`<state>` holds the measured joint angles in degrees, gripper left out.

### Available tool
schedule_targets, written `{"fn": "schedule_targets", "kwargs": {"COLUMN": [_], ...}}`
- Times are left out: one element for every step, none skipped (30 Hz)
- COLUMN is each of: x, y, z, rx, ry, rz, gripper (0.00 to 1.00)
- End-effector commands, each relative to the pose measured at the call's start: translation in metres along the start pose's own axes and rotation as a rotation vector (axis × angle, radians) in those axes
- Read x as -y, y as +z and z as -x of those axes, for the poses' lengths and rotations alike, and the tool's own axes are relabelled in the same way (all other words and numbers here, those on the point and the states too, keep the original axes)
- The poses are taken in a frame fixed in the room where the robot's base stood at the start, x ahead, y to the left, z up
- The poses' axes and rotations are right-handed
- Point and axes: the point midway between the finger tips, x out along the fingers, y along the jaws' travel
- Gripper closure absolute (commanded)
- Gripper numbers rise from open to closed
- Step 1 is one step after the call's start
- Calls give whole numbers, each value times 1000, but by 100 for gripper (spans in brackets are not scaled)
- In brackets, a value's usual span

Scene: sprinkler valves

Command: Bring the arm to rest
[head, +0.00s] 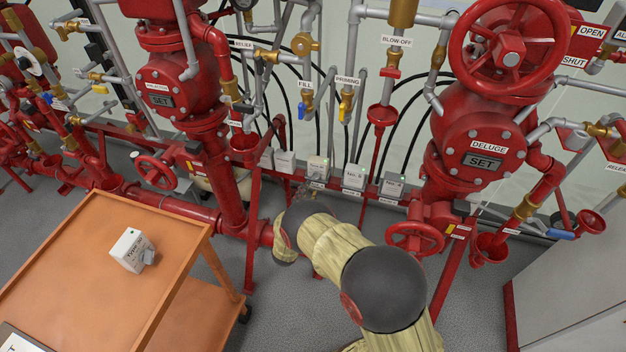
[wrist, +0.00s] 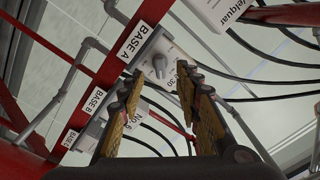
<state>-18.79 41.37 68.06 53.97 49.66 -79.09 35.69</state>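My gripper (wrist: 160,76) is open in the wrist view, its two yellow-padded fingers apart with nothing held between them. In the head view my arm (head: 325,245) reaches from the lower right toward the row of small boxes on the red rail. My gripper is largely hidden there behind the arm.
Small boxes stand along the rail, one (head: 355,177) right of my arm. Red handwheels (head: 417,238) and pipes crowd both sides. An orange cart (head: 90,250) at left carries a loose white box with a knob (head: 130,250). Grey floor shows between cart and arm.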

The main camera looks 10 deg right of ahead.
Motion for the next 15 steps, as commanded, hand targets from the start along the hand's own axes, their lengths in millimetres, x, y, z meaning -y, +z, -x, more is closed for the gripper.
{"fn": "schedule_targets", "kwargs": {"x": [0,0,0,0,0,0,0,0,-1,-3,-7,-12,-16,-23,-38], "y": [0,0,0,0,0,0,0,0,1,5,9,19,28,39,56], "z": [0,0,0,0,0,0,0,0,0,0,0,1,2,5,13], "rx": [0,0,0,0,0,0,0,0,4,18,35,70,106,152,225], "ry": [0,0,0,0,0,0,0,0,3,12,24,42,57,74,105], "rz": [0,0,0,0,0,0,1,5,16,26,37,54,71,93,133], "gripper": [66,66,66,66,66,66,66,66,66,66,66,66,66,66,66]}}
